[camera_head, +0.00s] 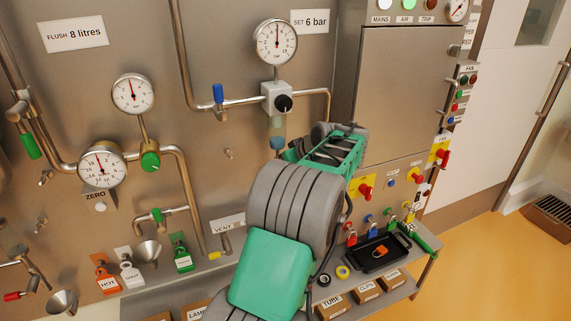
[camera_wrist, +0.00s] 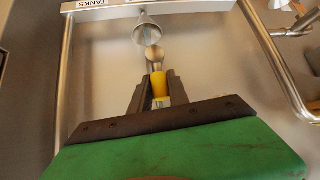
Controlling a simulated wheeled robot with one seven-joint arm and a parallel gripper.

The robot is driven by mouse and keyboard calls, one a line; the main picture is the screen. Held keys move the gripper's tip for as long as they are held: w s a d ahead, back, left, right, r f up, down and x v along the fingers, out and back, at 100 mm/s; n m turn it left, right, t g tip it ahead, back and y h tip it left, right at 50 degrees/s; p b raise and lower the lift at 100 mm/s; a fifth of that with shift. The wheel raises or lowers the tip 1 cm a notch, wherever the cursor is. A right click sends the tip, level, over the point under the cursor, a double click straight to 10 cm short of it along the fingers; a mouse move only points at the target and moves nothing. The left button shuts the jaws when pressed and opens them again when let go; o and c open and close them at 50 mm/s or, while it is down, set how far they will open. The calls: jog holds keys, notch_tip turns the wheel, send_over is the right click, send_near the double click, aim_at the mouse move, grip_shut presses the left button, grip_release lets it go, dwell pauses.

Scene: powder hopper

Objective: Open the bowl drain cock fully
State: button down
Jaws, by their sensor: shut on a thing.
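In the wrist view my gripper (camera_wrist: 158,77) has its two dark fingers closed on a small yellow handle (camera_wrist: 160,88). A metal stem or cup (camera_wrist: 154,54) and a metal funnel (camera_wrist: 147,31) show just beyond the handle. I take the yellow handle as the bowl drain cock, but no label on it is readable. In the head view a regulator with a black knob (camera_head: 283,103) has a small bowl (camera_head: 277,143) below it. My arm and green gripper body cover the area below and right of the bowl, hiding the fingers and the handle.
A pressure gauge (camera_head: 277,42) stands above the regulator, and a blue-handled valve (camera_head: 218,95) is to its left. A bent metal pipe (camera_wrist: 275,65) runs right of the fingers in the wrist view. A shelf with a black tray (camera_head: 398,255) lies at lower right.

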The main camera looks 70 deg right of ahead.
jog(key=c, duration=1.3)
grip_release()
jog(key=shift+o, duration=0.2)
jog(key=b+v, duration=0.1)
jog(key=v, duration=0.6)
jog(key=shift+s+a+r, duration=0.2)
jog(key=shift+r, duration=0.05)
